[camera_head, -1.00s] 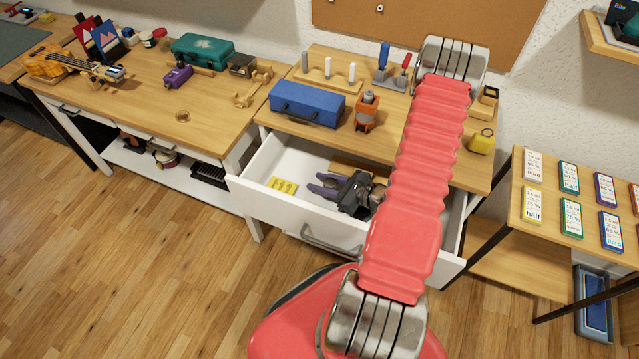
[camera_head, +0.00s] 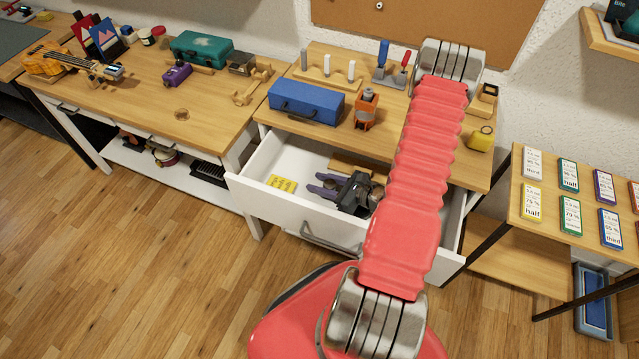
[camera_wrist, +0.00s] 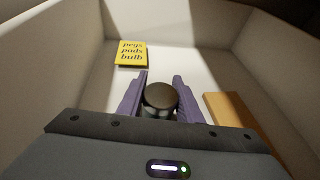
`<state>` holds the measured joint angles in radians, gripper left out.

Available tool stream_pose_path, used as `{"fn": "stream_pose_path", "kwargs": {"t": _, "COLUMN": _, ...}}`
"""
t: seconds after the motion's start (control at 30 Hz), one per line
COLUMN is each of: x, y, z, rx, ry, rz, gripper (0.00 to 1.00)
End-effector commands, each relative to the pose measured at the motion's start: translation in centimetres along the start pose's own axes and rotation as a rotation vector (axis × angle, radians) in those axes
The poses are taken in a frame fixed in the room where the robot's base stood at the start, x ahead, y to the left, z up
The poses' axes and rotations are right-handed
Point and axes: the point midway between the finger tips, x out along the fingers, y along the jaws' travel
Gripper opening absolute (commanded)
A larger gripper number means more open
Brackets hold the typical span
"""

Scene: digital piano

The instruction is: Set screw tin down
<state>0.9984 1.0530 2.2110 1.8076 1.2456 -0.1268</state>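The screw tin (camera_wrist: 160,97) is a small round tin with a dark lid, seen from above in the wrist view. It stands between the two purple fingers of my gripper (camera_wrist: 161,88), which lie close along both its sides. The fingertips reach a little past it. My gripper also shows in the head view (camera_head: 325,184), low inside the open white drawer (camera_head: 296,160). Whether the tin's base touches the drawer floor is hidden.
In the drawer, a yellow label reading "pegs pads bulb" (camera_wrist: 131,53) lies ahead left and a wooden block (camera_wrist: 229,110) lies to the right. The floor around the label is clear. A blue toolbox (camera_head: 306,102) and an orange device (camera_head: 366,108) stand on the bench above.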

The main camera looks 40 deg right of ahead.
Motion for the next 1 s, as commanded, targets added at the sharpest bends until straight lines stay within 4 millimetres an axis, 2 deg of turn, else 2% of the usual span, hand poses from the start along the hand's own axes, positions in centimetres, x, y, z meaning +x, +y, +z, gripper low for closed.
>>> {"fn": "stream_pose_path", "kwargs": {"t": 0.23, "x": 0.0, "y": 0.0, "z": 0.0, "rx": 0.000, "ry": 0.000, "rz": 0.000, "gripper": 0.49}}
{"fn": "stream_pose_path", "kwargs": {"t": 0.57, "x": -0.1, "y": 0.0, "z": 0.2, "rx": 0.000, "ry": 0.000, "rz": 0.000, "gripper": 0.49}}
{"fn": "stream_pose_path", "kwargs": {"t": 0.73, "x": -0.4, "y": 0.0, "z": 1.1, "rx": -0.001, "ry": 0.000, "rz": 0.000, "gripper": 0.49}}
{"fn": "stream_pose_path", "kwargs": {"t": 1.0, "x": -3.7, "y": -0.1, "z": 1.2, "rx": 0.001, "ry": 0.000, "rz": -0.003, "gripper": 0.49}}
